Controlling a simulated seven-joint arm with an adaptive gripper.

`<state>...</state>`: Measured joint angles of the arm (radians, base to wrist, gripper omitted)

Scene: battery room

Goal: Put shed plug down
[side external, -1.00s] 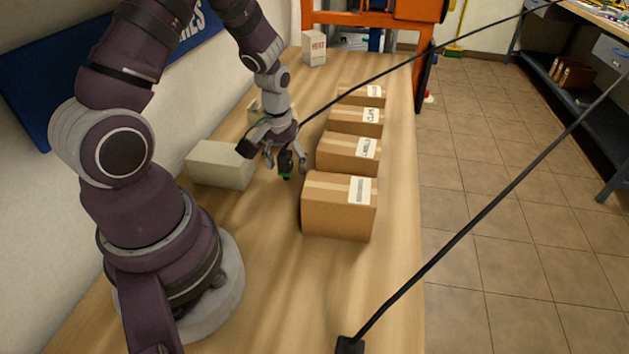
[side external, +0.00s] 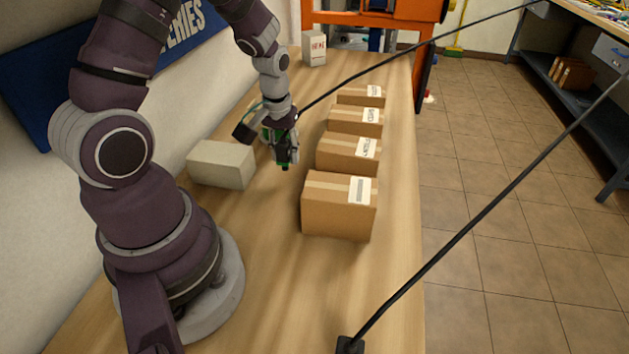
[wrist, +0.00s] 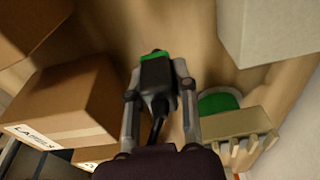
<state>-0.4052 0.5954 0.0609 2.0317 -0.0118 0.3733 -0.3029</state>
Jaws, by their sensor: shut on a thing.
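The shed plug (wrist: 156,80) is a black plug with a green end and a dark cord running back toward my wrist. In the wrist view it sits between the two grey fingers of my gripper (wrist: 157,82), which is shut on it. In the side view my gripper (side external: 283,158) points down over the wooden table, between a cream box and the row of cardboard boxes. The plug is small and partly hidden by the fingers there. I cannot tell whether its tip touches the table (side external: 265,260).
Several cardboard boxes (side external: 340,205) stand in a row right of my gripper. A cream box (side external: 222,163) stands to its left. A green round thing (wrist: 217,103) and a tan block (wrist: 235,124) are close beside the right finger in the wrist view. The front table is clear.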

